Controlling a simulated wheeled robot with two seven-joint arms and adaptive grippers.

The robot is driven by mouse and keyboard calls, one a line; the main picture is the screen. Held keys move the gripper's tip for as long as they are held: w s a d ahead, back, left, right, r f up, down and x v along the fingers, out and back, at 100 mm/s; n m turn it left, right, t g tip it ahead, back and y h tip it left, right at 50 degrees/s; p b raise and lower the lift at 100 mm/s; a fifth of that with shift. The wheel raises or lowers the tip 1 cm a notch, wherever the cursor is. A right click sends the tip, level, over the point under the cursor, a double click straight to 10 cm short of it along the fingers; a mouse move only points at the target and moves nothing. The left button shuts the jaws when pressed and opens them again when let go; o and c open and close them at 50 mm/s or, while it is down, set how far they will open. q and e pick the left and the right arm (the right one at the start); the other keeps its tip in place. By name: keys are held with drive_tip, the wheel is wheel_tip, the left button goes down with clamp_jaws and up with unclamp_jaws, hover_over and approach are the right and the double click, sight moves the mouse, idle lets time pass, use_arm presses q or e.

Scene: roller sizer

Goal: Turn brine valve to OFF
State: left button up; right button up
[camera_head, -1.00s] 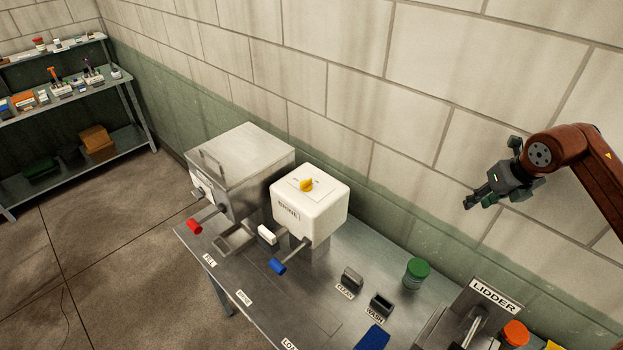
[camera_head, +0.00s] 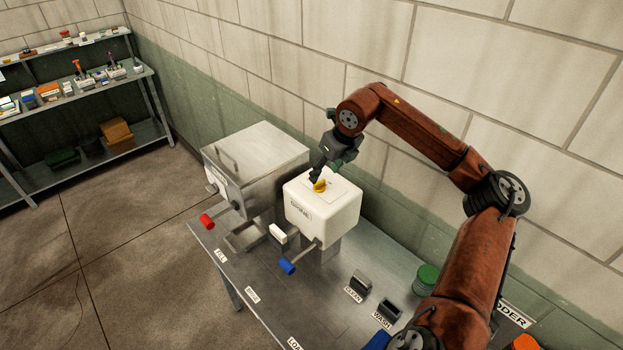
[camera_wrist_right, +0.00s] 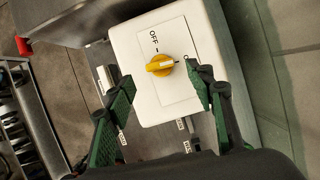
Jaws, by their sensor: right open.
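The white brine box (camera_head: 318,222) stands on the metal table, with a yellow valve knob (camera_head: 320,185) on its top plate. In the right wrist view the yellow knob (camera_wrist_right: 160,65) sits on a pale plate marked OFF on one side; another mark is partly hidden by a finger. The knob's white pointer line points away from the OFF word, toward the partly hidden mark. My right gripper (camera_head: 318,176) is just above the knob, pointing down. In the wrist view its green-padded fingers (camera_wrist_right: 160,95) are spread apart, with the knob between and beyond them. My left gripper is not in view.
A steel lidded box (camera_head: 255,160) with a red-ended handle (camera_head: 207,222) stands left of the brine box. A blue-ended lever (camera_head: 288,267) sticks out in front. Clean and wash holders (camera_head: 360,283) and a green-lidded jar (camera_head: 427,275) are to the right. The wall is close behind.

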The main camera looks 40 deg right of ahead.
sight(320, 181)
drive_tip(key=x, duration=0.4)
drive_tip(key=shift+w+p, duration=0.1)
drive_tip(key=shift+p, duration=0.3)
drive_tip(key=shift+w+f, duration=0.25)
drive_tip(key=shift+f, duration=0.4)
drive_tip(key=shift+c, duration=0.5)
drive_tip(key=c, duration=1.1)
drive_tip(key=shift+o, duration=0.2)
